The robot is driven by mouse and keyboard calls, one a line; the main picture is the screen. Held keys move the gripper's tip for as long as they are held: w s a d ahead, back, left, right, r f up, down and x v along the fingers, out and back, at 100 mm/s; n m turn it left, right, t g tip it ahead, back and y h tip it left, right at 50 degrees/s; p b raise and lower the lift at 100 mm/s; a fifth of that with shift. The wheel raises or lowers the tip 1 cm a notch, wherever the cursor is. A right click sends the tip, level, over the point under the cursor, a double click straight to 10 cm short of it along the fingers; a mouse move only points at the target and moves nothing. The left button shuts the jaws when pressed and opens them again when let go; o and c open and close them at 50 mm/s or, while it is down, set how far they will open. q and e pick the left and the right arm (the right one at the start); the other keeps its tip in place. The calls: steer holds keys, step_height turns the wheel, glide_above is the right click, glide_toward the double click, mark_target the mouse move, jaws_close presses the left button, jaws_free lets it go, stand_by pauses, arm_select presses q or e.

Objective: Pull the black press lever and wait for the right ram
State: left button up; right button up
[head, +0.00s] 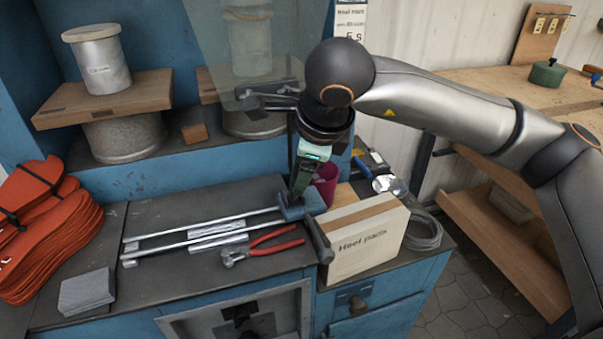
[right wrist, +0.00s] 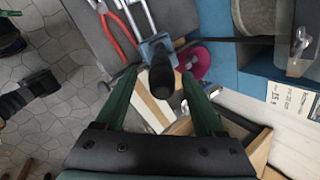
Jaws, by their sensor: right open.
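The black press lever (head: 318,241) stands out from a blue-grey block (head: 300,206) at the right end of two metal rails on the bench. In the right wrist view the black lever grip (right wrist: 162,80) points toward the camera, in the gap between my open fingers. My right gripper (head: 299,190) reaches down over the block from above; I cannot tell whether its fingers touch the lever. The right ram (head: 250,45) is a grey cylinder partly behind a transparent panel, above a lower round base (head: 250,122).
A "Heel pads" box (head: 362,240) stands right beside the lever. Red-handled pincers (head: 262,246) lie left of it, near the rails (head: 200,235). Orange sandal pieces (head: 45,235) are stacked at left.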

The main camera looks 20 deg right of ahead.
steer(key=v, duration=0.8)
steer(key=shift+s+r, duration=0.15)
steer(key=shift+r, duration=0.15)
steer(key=shift+f, duration=0.1)
